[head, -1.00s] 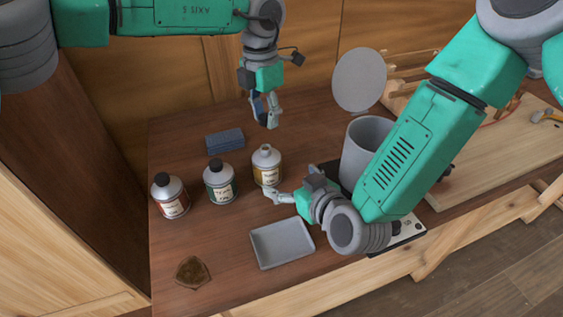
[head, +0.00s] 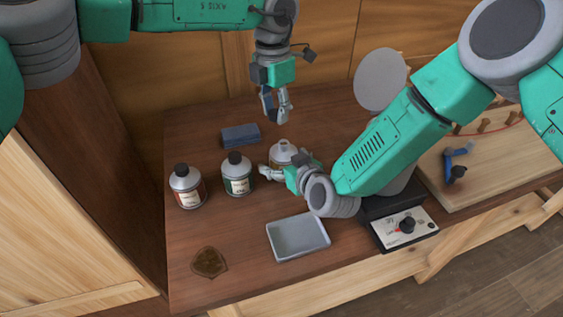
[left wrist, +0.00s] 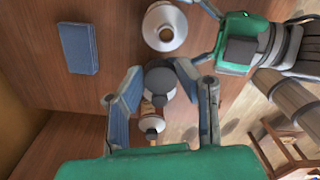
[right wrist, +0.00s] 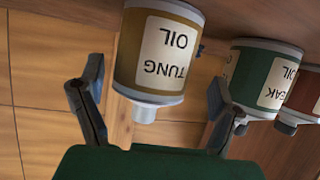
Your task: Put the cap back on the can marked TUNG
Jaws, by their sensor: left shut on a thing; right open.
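The can marked TUNG (right wrist: 150,50) has an ochre body and a bare pale neck; its label reads upside down in the right wrist view. It stands on the bench in the head view (head: 281,148), and its open mouth shows in the left wrist view (left wrist: 165,27). My right gripper (right wrist: 152,88) is open, with a finger on either side of the can; I cannot tell whether they touch it. My left gripper (head: 275,108) is shut on a dark grey cap (left wrist: 160,78), held above the bench behind the can. Its fingers mostly hide the cap in the head view.
A green-labelled can (head: 237,175) and a red-labelled can (head: 187,188), both capped, stand left. A blue block (head: 240,135) lies behind, a grey tray (head: 298,238) in front. A control box (head: 405,228) and a round grey disc (head: 381,78) are right.

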